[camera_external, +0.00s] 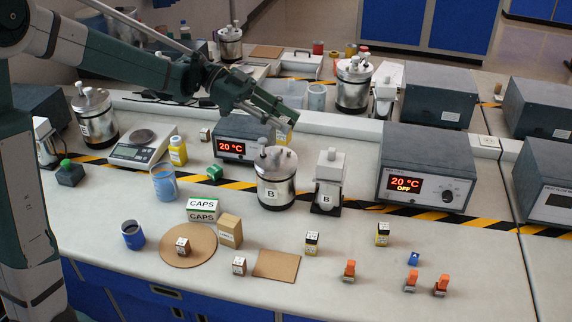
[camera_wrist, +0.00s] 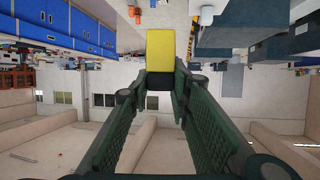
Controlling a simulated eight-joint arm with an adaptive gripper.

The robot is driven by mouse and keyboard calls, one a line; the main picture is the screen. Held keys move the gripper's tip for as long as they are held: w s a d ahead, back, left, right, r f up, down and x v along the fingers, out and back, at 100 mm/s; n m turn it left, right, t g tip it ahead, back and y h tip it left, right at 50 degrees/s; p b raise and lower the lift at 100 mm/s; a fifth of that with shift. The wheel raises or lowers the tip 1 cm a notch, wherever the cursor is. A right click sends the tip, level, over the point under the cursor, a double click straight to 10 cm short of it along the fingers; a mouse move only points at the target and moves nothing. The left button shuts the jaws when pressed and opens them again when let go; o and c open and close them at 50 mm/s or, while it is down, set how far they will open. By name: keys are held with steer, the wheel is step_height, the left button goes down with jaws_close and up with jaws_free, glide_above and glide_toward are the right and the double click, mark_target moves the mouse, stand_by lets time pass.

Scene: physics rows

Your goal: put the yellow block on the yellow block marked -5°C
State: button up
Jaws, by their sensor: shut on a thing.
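My gripper (camera_external: 287,121) is raised above the bench behind the steel vessel marked B. It is shut on a yellow block with a black end (camera_wrist: 160,55), held between the fingertips in the wrist view.
The steel vessel B (camera_external: 278,185) and a white device marked B (camera_external: 328,185) stand between my gripper and the two blocks. A heater box (camera_external: 425,165) is at right. Orange-topped items (camera_external: 411,282), a blue block (camera_external: 413,259) and a brown square pad (camera_external: 276,266) lie near the front.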

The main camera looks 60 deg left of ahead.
steer(key=s+d+m+g+h, duration=0.1)
steer(key=d+m+g, duration=0.15)
steer(key=d, duration=1.45)
glide_above(312, 235)
step_height(312, 235, down, 10)
steer(key=shift+f, duration=0.6)
step_height(312, 235, down, 6)
steer(key=b, duration=0.1)
steer(key=shift+b, duration=0.3)
steer(key=shift+f, duration=0.2)
steer(key=shift+f+b, duration=0.5)
steer(key=shift+f, duration=1.3)
steer(key=shift+f, duration=0.1)
